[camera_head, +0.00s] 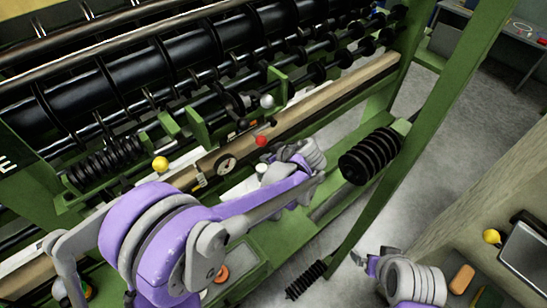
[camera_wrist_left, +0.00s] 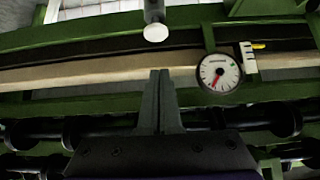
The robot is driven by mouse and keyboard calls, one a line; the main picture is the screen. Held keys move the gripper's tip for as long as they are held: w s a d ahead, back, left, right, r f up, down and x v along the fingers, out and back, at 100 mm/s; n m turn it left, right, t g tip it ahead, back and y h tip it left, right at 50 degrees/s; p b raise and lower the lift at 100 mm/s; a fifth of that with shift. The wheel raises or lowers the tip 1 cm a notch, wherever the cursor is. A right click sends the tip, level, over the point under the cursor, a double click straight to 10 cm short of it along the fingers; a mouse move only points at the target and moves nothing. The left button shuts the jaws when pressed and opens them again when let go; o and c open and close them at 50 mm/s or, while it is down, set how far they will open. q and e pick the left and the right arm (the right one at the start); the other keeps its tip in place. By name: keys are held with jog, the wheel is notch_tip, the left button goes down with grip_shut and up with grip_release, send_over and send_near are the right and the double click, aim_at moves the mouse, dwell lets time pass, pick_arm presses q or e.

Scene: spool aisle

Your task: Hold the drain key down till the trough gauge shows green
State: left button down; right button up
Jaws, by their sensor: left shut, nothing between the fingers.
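The trough gauge (camera_wrist_left: 219,72) is a round white dial with a dark rim; its red needle points down-left, away from a small green mark at its right. It also shows in the head view (camera_head: 226,164), beside the wooden rail. A white round knob on a grey stem (camera_wrist_left: 156,32), perhaps the drain key, stands just beyond my left fingertips, with a visible gap in the picture. My left gripper (camera_wrist_left: 158,74) is shut and empty; in the head view my forearm and wrist mostly hide it. My right gripper (camera_head: 364,260) is low at right, its fingers unclear.
The green machine frame holds black rollers behind the wooden rail (camera_head: 335,97). Red (camera_head: 262,141), pale (camera_head: 267,101) and yellow (camera_head: 160,164) balls stand along it. A black ribbed spool (camera_head: 370,155) juts out at right. Grey floor (camera_head: 440,125) is open beyond the green post.

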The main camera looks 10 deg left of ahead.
pick_arm(q)
jog(key=f, duration=0.1)
jog(key=a+f, duration=0.1)
jog(key=w+f, duration=0.1)
jog(key=f, duration=0.1)
jog(key=shift+w+a+f, duration=0.1)
jog(key=shift+a, duration=0.1)
jog(key=shift+f, duration=0.8)
pick_arm(e)
jog(key=shift+f, duration=0.1)
pick_arm(q)
notch_tip(320, 180, down, 2)
jog(key=shift+f+b, duration=0.1)
jog(key=shift+b, duration=0.75)
jog(key=shift+s+r, duration=0.2)
pick_arm(e)
jog(key=shift+s+f, duration=0.25)
jog(key=shift+f, duration=0.2)
jog(key=shift+s+f, duration=0.2)
jog(key=shift+f, duration=0.25)
dwell(2.4)
